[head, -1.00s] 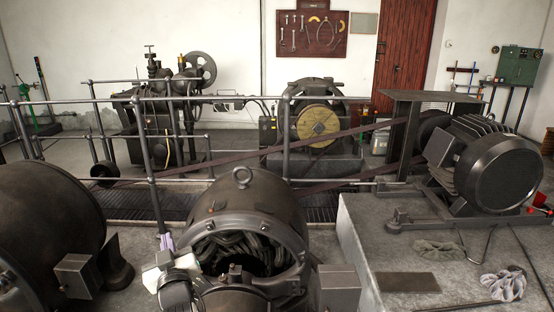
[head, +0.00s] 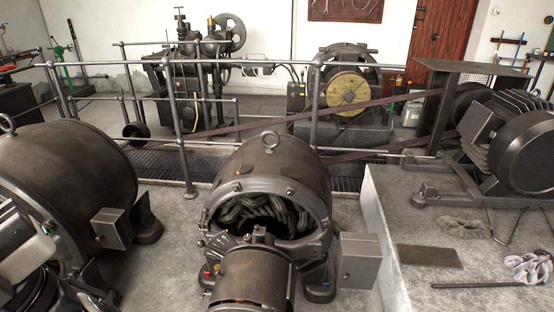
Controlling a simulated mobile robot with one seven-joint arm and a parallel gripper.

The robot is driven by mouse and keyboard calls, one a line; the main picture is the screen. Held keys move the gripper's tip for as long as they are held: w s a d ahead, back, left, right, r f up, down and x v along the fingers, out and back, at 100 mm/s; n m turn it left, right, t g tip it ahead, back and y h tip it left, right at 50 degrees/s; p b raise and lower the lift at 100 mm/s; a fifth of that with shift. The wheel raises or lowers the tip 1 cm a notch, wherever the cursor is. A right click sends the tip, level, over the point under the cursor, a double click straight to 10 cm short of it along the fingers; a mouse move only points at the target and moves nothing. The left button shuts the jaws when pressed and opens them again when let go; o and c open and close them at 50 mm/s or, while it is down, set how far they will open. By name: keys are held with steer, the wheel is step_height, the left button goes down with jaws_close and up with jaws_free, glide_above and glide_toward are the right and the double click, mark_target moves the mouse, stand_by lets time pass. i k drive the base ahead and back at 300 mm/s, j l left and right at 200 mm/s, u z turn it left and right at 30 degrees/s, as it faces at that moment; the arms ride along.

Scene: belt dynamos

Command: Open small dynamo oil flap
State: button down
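A small dark dynamo (head: 290,170) stands on the floor in the middle of the head view, with a ring on top. Its near end is open and shows coiled windings. A rounded bearing housing (head: 248,275) juts from it toward me, with a small raised fitting (head: 261,236) on top. This fitting may be the oil flap; whether it is open or closed is too small to tell. White and black parts of my arm (head: 28,255) are at the lower left edge, in front of the large dynamo and apart from the small one. My gripper's fingers cannot be made out.
A larger dynamo (head: 62,180) stands at left, with a box on its side. A metal box (head: 359,260) sits right of the small dynamo. A raised concrete block (head: 390,215) at right bears a motor (head: 525,150), rags and a rod. A pipe railing (head: 185,140) runs behind.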

mark_target(258, 230)
steer(key=u, duration=0.45)
steer(key=i+j+z, duration=0.15)
steer(key=j+z, duration=0.35)
steer(key=j, duration=0.75)
steer(key=j+z, duration=0.5)
steer(key=j, duration=0.8)
